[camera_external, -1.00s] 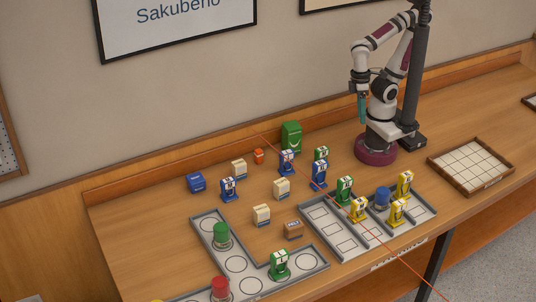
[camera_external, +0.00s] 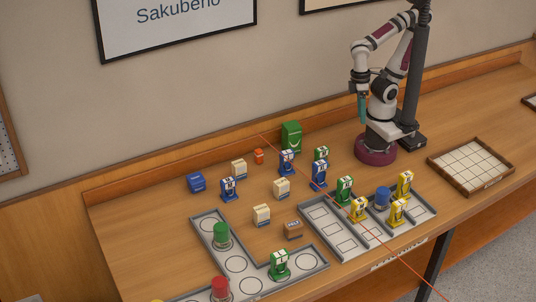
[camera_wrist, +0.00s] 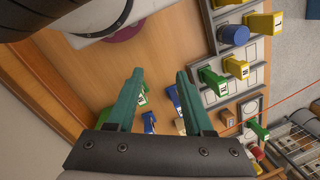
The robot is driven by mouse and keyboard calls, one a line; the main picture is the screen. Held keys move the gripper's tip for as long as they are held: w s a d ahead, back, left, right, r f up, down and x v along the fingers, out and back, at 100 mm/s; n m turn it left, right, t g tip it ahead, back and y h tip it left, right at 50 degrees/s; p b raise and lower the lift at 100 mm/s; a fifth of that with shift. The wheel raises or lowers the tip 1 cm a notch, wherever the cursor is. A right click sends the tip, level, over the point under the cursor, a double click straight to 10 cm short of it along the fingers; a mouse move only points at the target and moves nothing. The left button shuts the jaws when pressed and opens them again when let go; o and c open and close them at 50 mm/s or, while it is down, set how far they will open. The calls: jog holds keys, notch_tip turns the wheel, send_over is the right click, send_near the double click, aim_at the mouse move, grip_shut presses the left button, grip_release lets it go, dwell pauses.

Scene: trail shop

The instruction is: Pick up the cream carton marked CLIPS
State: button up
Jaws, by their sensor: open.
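Three small cream cartons stand on the wooden counter in the external view: one at the back (camera_external: 239,169), one in the middle (camera_external: 281,188) and one nearer the front (camera_external: 262,215). Their markings are too small to read, so I cannot tell which says CLIPS. My gripper (camera_external: 362,108) hangs above the counter, well to the right of all three and apart from them. In the wrist view, my gripper's two teal fingers (camera_wrist: 160,75) are apart with nothing held between them.
Blue, green and yellow upright items stand around the cartons. A brown carton (camera_external: 293,229) is near the grey compartment tray (camera_external: 318,240). A green bin-like box (camera_external: 291,136) and orange item (camera_external: 258,156) are by the wall. Open counter lies at left.

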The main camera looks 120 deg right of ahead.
jog(key=o, duration=0.6)
jog(key=w+d+r+n+g+h, duration=0.1)
jog(key=w+n+g+h, duration=0.1)
jog(key=w+n, duration=0.3)
jog(key=n+t+h, duration=0.2)
jog(key=n+h, duration=0.7)
jog(key=n, duration=0.6)
send_near(276, 183)
jog(key=s+d+r, duration=0.2)
jog(key=s+r, duration=0.2)
jog(key=s, duration=0.4)
jog(key=w+a+f+n+t+h, duration=0.3)
jog(key=w+a+f+n, duration=0.1)
jog(key=a+f+n, duration=0.25)
jog(key=shift+m, duration=0.35)
jog(key=x, duration=1.1)
jog(key=s+x, duration=0.1)
jog(key=x, duration=0.4)
jog(key=shift+d+f, duration=0.1)
jog(key=shift+d, duration=0.15)
